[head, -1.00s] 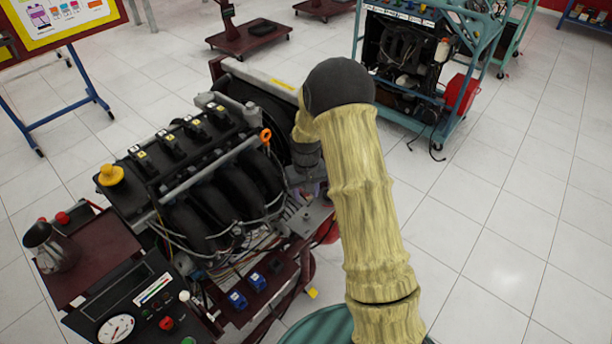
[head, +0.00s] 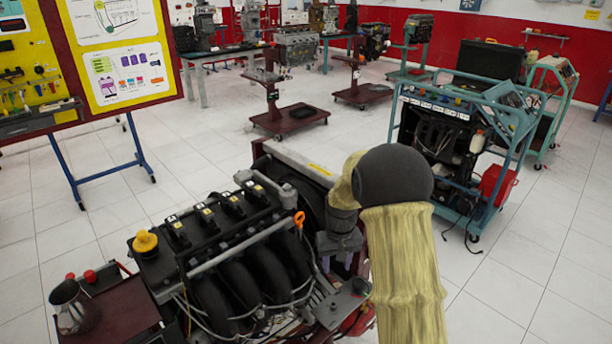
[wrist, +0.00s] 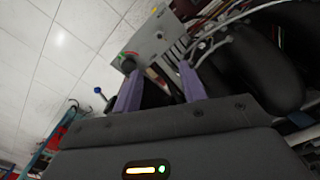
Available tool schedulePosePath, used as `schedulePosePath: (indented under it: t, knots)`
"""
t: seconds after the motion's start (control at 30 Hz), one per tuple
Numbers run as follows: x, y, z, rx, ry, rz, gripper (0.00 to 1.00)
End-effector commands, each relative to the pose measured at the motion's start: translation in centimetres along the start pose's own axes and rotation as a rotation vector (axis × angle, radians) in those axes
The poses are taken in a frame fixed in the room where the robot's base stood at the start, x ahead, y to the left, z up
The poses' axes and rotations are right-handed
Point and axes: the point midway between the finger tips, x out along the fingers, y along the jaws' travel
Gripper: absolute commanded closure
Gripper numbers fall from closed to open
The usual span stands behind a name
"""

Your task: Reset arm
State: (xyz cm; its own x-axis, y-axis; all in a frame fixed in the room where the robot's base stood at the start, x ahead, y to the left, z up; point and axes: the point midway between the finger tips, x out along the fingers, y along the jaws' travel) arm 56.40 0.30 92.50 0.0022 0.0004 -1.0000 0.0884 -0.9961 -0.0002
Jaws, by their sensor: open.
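My arm (head: 405,270), in a yellowish sleeve with a dark round joint, rises at the right of the engine trainer (head: 235,235) in the head view.
A teal-framed engine stand (head: 455,140) stands at the right rear. A display board (head: 110,60) on blue legs is at the left. A dark red tray (head: 115,320) holds a metal jug (head: 75,308). White tiled floor (head: 530,270) is open at the right.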

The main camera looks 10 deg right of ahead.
Motion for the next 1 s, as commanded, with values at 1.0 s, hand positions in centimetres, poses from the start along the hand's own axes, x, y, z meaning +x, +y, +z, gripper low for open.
schedulePosePath:
  t: [1.0]
  knots:
    - [-13.7,-1.6,21.7,0.089,0.23,0.011,0.58]
